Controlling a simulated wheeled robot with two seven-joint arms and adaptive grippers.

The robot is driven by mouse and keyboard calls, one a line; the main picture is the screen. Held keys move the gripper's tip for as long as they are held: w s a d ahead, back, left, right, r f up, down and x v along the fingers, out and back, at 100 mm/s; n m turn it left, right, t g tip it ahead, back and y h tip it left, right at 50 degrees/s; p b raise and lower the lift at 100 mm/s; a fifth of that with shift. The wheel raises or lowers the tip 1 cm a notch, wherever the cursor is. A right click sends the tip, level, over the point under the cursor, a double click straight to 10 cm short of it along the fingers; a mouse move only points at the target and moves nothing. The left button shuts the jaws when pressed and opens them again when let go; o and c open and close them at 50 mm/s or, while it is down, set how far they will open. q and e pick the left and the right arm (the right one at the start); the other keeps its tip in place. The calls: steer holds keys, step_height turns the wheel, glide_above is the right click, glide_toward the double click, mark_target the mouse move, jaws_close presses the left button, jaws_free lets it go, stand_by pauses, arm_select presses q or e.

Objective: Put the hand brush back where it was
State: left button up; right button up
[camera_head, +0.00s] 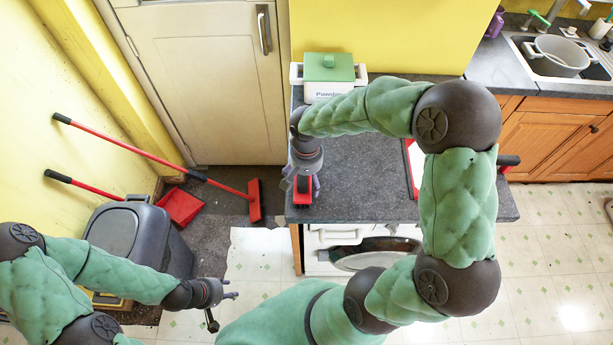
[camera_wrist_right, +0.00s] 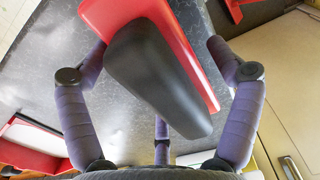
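The hand brush, red with a black handle, lies on the dark worktop near its left edge. Its red part (camera_head: 303,196) shows below my right gripper (camera_head: 303,182) in the head view. In the right wrist view its black handle (camera_wrist_right: 155,75) lies between the spread fingers of my right gripper (camera_wrist_right: 155,55). These fingers look open, with gaps on both sides of the handle. My left gripper (camera_head: 224,304) is open and empty, low at the left, right of the grey bin. A red-and-white item (camera_head: 411,168) on the worktop is mostly hidden by my right arm.
A white powder box with a green lid (camera_head: 327,75) stands at the back of the worktop (camera_head: 352,185). A red broom (camera_head: 255,200) and a red long-handled dustpan (camera_head: 181,207) stand left of it, by a grey bin (camera_head: 140,232). A washing machine (camera_head: 330,240) is under the worktop.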

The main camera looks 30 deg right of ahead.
steer(key=shift+r, duration=0.1)
steer(key=shift+r, duration=0.35)
step_height(320, 180, up, 12)
steer(key=p, duration=0.3)
steer(key=shift+f, duration=0.25)
